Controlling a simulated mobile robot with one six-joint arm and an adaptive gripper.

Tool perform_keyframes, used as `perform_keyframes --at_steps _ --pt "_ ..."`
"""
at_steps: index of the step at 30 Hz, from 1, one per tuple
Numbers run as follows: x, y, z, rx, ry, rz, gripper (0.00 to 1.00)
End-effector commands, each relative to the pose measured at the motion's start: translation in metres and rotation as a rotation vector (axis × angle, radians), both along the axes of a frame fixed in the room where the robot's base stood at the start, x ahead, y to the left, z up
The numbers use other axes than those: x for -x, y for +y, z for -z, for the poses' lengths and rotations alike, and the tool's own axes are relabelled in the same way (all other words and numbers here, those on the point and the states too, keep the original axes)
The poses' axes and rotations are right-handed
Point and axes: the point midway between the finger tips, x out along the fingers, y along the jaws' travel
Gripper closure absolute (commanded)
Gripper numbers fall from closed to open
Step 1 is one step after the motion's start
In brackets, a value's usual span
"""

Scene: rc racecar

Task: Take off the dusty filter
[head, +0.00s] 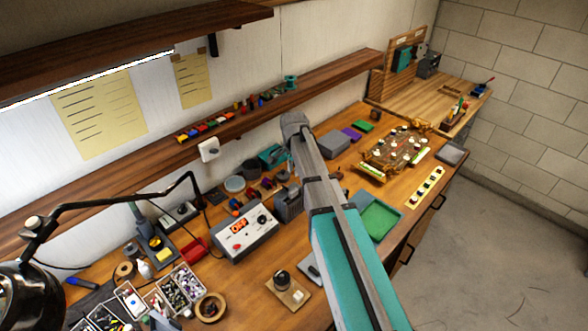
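I cannot make out a dusty filter for certain in the head view. A brown and orange assembly (395,152) with several small round white, dark and green parts stands on the right half of the workbench. It may be the racecar, but it is too small to tell. My teal and grey arm rises across the middle of the view and hides part of the bench behind it. My gripper is not visible, so I cannot tell what it is near or whether it holds anything.
On the bench (262,300) are a box with an orange display (246,232), a green tray (380,220), a yellow strip (425,187) and parts bins (180,287). A black lamp (30,280) stands front left. A wooden shelf (340,75) runs above. Floor (480,260) at right is clear.

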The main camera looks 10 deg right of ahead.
Motion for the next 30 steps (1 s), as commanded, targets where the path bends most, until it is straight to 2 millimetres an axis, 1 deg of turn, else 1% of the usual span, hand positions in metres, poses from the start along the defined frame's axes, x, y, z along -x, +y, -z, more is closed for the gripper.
perform_keyframes --at_steps 1,30 --pt "0.000 0.000 0.008 0.000 0.000 0.000 0.71" --pt "0.000 0.001 0.082 0.000 0.000 -0.002 0.71"
